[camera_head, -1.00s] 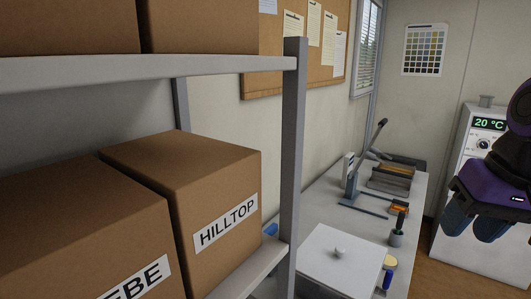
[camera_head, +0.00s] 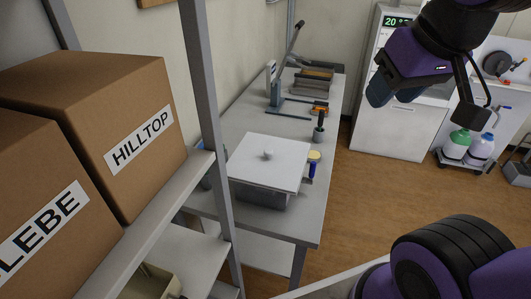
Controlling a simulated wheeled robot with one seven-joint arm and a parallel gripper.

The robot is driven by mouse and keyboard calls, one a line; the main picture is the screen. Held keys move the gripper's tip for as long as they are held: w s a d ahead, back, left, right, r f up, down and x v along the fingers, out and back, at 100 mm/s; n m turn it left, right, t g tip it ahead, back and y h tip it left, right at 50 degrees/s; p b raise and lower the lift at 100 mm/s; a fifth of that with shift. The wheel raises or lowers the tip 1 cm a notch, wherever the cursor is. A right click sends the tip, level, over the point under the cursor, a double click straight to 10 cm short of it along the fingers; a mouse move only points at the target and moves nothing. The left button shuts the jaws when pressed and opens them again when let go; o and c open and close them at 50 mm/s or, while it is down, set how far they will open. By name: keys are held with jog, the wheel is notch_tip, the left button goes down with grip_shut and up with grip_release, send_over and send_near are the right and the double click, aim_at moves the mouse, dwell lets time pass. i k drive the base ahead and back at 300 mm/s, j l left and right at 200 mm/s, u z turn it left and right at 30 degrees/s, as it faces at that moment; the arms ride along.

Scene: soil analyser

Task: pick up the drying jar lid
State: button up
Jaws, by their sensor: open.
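A flat white square lid (camera_head: 286,153) with a small round knob (camera_head: 269,155) at its middle sits on a grey box-shaped container (camera_head: 262,194) near the front of the grey bench; I take it as the drying jar lid. It lies level and uncovered. My gripper (camera_head: 393,97), purple with dark blue fingers, is open at the upper right of the picture. It is raised in the air, well apart from the lid and to its right, with nothing seen in it.
A shelf rack with a grey post (camera_head: 203,90) and cardboard boxes (camera_head: 142,145) stands close at the left. A lever press (camera_head: 274,88) stands farther back. The wooden floor (camera_head: 375,185) is clear right of the bench.

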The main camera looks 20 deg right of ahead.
aim_at(277, 163)
jog(key=k, duration=0.35)
jog(key=k+u, duration=0.1)
jog(key=u, duration=0.25)
jog(key=k+u, duration=0.1)
jog(key=u, duration=0.25)
jog(key=k+j+u, duration=0.1)
jog(key=u, duration=0.25)
jog(key=l+u, duration=0.4)
jog(key=l, duration=0.4)
jog(key=l+u, duration=0.35)
jog(key=l, duration=1.65)
jog(key=k+l, duration=0.15)
jog(key=l, duration=0.95)
